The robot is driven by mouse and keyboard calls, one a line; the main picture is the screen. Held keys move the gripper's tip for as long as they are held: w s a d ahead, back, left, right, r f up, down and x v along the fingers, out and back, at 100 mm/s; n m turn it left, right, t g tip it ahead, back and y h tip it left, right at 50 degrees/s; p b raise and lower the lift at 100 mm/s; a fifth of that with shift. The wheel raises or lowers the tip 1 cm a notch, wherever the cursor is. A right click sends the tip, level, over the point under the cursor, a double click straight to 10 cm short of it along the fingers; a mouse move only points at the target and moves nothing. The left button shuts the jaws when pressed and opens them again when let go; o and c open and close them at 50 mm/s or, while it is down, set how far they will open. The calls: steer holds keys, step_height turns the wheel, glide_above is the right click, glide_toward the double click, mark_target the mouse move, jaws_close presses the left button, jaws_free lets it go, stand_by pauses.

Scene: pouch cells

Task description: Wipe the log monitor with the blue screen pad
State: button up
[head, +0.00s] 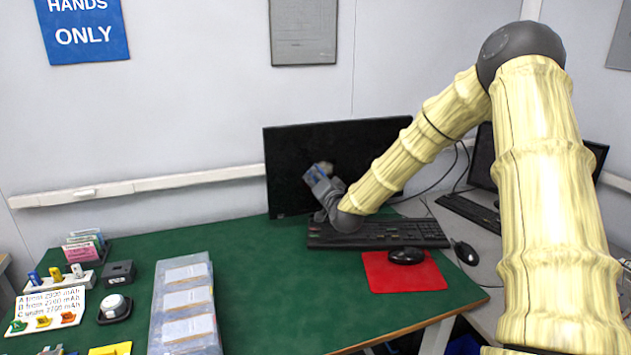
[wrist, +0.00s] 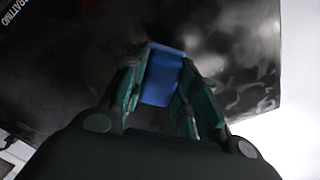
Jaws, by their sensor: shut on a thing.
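The log monitor (head: 290,165) stands at the back of the green table, its dark screen facing me. My gripper (head: 318,178) is in front of the lower middle of the screen. In the wrist view my gripper (wrist: 160,85) is shut on the blue screen pad (wrist: 162,78), which sits between its two fingers. The dark screen (wrist: 90,45) fills much of that view, with pale smudgy patches on it. The pad's far face is hidden, so I cannot tell for sure whether it touches the screen. A pale spot shows on the screen beside the gripper in the head view.
A black keyboard (head: 380,233) lies below the monitor, with a mouse (head: 406,256) on a red mat (head: 425,280). A second monitor (head: 592,155) stands at right. Clear sleeves (head: 186,300), a label card (head: 45,308) and small items occupy the table's left.

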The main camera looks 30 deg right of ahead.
mark_target(333, 171)
steer(key=shift+s+d+p, duration=0.15)
steer(key=shift+s+d, duration=0.15)
steer(key=shift+d, duration=0.85)
steer(key=shift+s+d+p, duration=0.1)
steer(key=shift+s+d, duration=0.15)
steer(key=shift+d, duration=0.95)
steer(key=shift+s+d+p, duration=0.15)
steer(key=shift+s+d, duration=0.15)
steer(key=shift+d, duration=0.85)
steer(key=shift+w+d, duration=0.1)
steer(key=shift+d, duration=0.05)
steer(key=shift+w+a+b, duration=0.25)
steer(key=shift+w+a, duration=0.05)
steer(key=shift+a, duration=0.95)
steer(key=shift+w+a+b, duration=0.25)
steer(key=shift+w+a, duration=0.05)
steer(key=shift+a, duration=1)
steer(key=shift+w+a+b, duration=0.25)
steer(key=shift+w+a, duration=0.05)
steer(key=shift+a, duration=0.95)
steer(key=shift+s, duration=0.1)
steer(key=shift+p+v, duration=0.45)
steer(key=shift+v, duration=2.5)
